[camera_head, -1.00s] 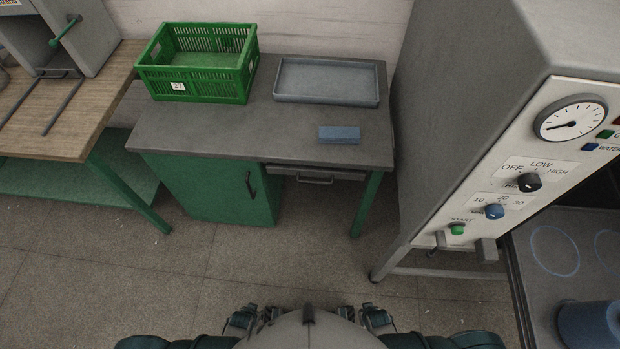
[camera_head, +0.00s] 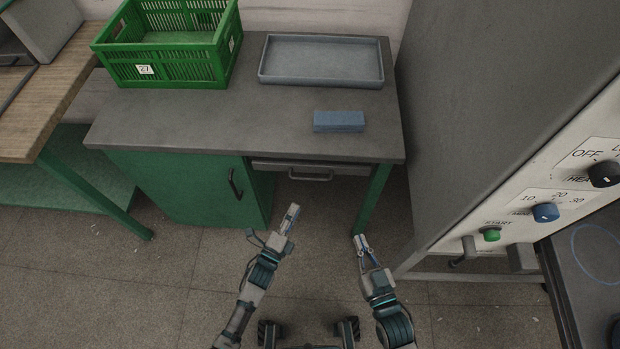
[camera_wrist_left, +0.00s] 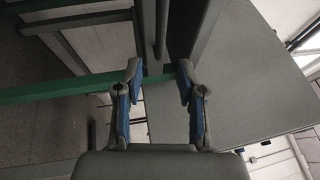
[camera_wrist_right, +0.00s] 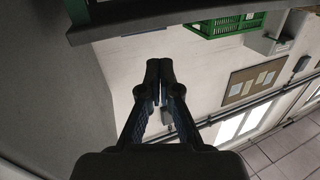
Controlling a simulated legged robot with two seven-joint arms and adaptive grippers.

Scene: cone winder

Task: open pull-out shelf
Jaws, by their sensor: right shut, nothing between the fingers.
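The pull-out shelf (camera_head: 268,166) is a grey front under the grey desk top, with a dark bar handle (camera_head: 309,177). It sits close under the front edge of the top. My left gripper (camera_head: 293,209) is open and empty, just in front of and below the handle. In the left wrist view, the fingers (camera_wrist_left: 158,76) stand apart and a dark bar (camera_wrist_left: 161,30) lies ahead of the gap between them, with no contact visible. My right gripper (camera_head: 361,240) is shut and empty, near the right green leg. Its closed fingertips (camera_wrist_right: 158,72) show in the right wrist view.
A green cabinet door (camera_head: 192,190) is left of the shelf. The desk top (camera_head: 220,120) bears a green crate (camera_head: 175,70), a grey tray (camera_head: 320,79) and a blue block (camera_head: 338,122). A tall grey machine (camera_head: 470,110) stands at the right. The floor in front is clear.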

